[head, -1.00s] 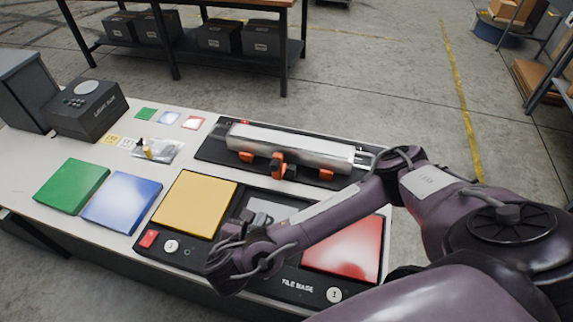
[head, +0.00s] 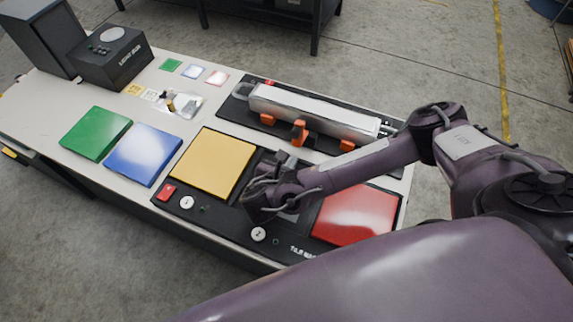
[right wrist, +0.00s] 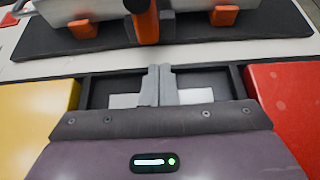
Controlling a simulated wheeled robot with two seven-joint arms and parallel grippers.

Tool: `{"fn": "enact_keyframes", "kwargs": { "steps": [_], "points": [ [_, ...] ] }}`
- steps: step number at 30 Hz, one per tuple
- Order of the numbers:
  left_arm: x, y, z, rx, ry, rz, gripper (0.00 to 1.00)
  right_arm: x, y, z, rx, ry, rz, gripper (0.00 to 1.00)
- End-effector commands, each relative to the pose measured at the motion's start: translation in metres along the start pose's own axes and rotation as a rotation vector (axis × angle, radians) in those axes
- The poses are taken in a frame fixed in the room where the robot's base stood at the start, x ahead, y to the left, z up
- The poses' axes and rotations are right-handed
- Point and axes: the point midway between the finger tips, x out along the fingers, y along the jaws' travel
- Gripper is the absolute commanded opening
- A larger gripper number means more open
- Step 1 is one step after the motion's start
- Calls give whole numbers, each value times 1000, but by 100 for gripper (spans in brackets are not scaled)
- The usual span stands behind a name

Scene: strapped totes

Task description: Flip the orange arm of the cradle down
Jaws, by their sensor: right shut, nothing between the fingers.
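The cradle (head: 236,113) is a black base with orange brackets, holding a long silver bar (head: 315,111) near the table's far edge. Its orange arm (head: 299,131) stands upright at the bar's near side, around the middle. It also shows at the top of the right wrist view (right wrist: 146,25). My right gripper (head: 284,159) is shut and empty, over the gap between the yellow and red tiles. In the right wrist view its closed fingers (right wrist: 160,84) point toward the cradle, short of the orange arm and apart from it. My left gripper is not in view.
A yellow tile (head: 212,163) and a red tile (head: 355,214) lie in the black tile base below my right gripper. Blue (head: 143,154) and green (head: 96,133) tiles lie left. A black box (head: 110,57) stands at the back left. A bare white strip separates base and cradle.

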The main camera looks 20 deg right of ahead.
Motion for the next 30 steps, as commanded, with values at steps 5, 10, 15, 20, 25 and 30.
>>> {"fn": "enact_keyframes", "kwargs": {
  "steps": [5, 10, 15, 20, 25, 30],
  "points": [
    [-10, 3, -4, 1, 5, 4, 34, 28, 0, 2, 0, -1, -2, 0],
    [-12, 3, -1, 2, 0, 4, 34, 43, 0, 0, 0, 1, -1, 0],
    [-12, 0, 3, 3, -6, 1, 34, 46, 0, -1, 0, 1, 0, 0],
    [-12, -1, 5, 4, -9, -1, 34, 46, 0, -1, 0, 2, 0, 0],
    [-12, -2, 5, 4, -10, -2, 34, 47, 1, 0, 1, 6, 0, 0],
    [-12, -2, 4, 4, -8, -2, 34, 52, 8, 5, 1, 29, -2, 0]
  ]
}}
